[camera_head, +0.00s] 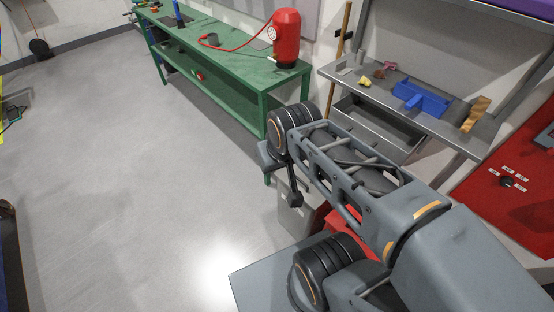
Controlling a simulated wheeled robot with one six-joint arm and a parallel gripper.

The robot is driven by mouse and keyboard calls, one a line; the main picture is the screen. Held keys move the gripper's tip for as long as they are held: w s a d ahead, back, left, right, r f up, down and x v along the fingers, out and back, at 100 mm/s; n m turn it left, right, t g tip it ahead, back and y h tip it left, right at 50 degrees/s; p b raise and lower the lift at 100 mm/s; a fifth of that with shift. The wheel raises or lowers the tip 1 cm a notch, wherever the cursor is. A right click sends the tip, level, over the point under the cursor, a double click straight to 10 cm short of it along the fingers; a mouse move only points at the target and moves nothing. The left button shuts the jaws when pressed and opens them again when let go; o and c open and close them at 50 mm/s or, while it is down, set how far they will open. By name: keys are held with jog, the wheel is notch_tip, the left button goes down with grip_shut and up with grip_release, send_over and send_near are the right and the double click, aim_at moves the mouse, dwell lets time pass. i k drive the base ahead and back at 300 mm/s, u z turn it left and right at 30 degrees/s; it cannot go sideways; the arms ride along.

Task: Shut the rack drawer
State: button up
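The rack drawer (385,124) is a grey metal box under the lower shelf of the rack (460,128), right of centre. I see into its open top, so it stands at least partly pulled out. My arm's links cover its near side, and its handle does not show clearly. The end of my arm, with what looks like my gripper (294,198), is left of the drawer and apart from it in the picture. It is small, dark and partly hidden by the wrist, so its fingers cannot be made out.
A green workbench (225,50) with a red tank (287,38) stands at the back. The rack's shelf holds a blue tray (421,98), a wooden block (476,113) and small parts. A red panel (510,180) is at right.

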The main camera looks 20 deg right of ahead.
aim_at(397, 140)
jog(key=u, duration=0.05)
jog(key=k, duration=1)
jog(key=u, duration=0.5)
jog(key=i, duration=0.8)
jog(key=u, duration=0.35)
jog(key=k, duration=0.4)
jog(key=z, duration=0.8)
